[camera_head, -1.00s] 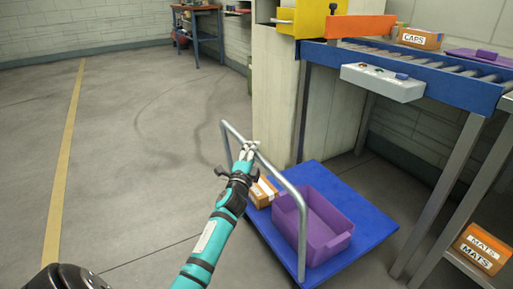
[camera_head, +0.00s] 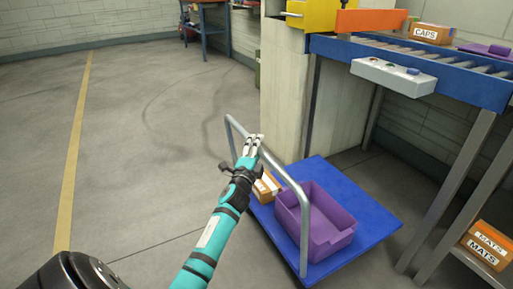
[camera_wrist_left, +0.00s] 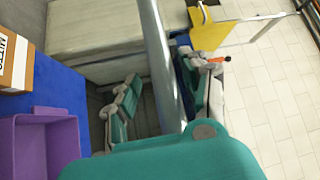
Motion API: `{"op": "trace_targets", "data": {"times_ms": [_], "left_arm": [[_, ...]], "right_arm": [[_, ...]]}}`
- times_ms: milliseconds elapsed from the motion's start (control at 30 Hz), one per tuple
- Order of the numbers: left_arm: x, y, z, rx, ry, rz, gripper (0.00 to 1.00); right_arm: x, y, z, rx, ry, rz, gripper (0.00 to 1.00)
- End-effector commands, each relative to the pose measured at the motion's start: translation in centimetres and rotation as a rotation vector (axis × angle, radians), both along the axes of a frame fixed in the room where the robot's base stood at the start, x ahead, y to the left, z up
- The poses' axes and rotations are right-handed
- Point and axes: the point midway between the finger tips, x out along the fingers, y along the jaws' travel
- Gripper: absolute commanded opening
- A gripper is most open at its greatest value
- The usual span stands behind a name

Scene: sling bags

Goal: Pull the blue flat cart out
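The blue flat cart (camera_head: 365,215) stands on the floor in front of the conveyor table. Its grey tube handle (camera_head: 290,180) rises at its left side and crosses the left wrist view (camera_wrist_left: 160,60). My left gripper (camera_head: 254,142) is at the handle's top bar. In the left wrist view its fingers (camera_wrist_left: 158,78) stand apart on either side of the bar, with a gap beside the left finger; I cannot tell whether the other finger touches it. A purple bin (camera_head: 318,220) and a cardboard box (camera_head: 265,187) sit on the cart. My right gripper is out of view.
The conveyor table (camera_head: 490,92) and its legs stand close on the cart's right, with a box labelled MATS (camera_head: 485,248) on a low shelf. A pale cabinet (camera_head: 285,95) stands behind the cart. The floor to the left is open, with a yellow line (camera_head: 75,150).

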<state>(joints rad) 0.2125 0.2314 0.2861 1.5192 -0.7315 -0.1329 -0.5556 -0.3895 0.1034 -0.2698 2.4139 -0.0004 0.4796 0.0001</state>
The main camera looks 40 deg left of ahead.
Motion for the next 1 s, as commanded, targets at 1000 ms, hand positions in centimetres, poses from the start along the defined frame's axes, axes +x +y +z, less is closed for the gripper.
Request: {"op": "trace_targets", "data": {"times_ms": [1000], "left_arm": [[-10.9, -4.7, -1.5, 0.001, -0.001, -0.001, 0.46]], "right_arm": [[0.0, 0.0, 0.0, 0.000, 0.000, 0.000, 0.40]]}}
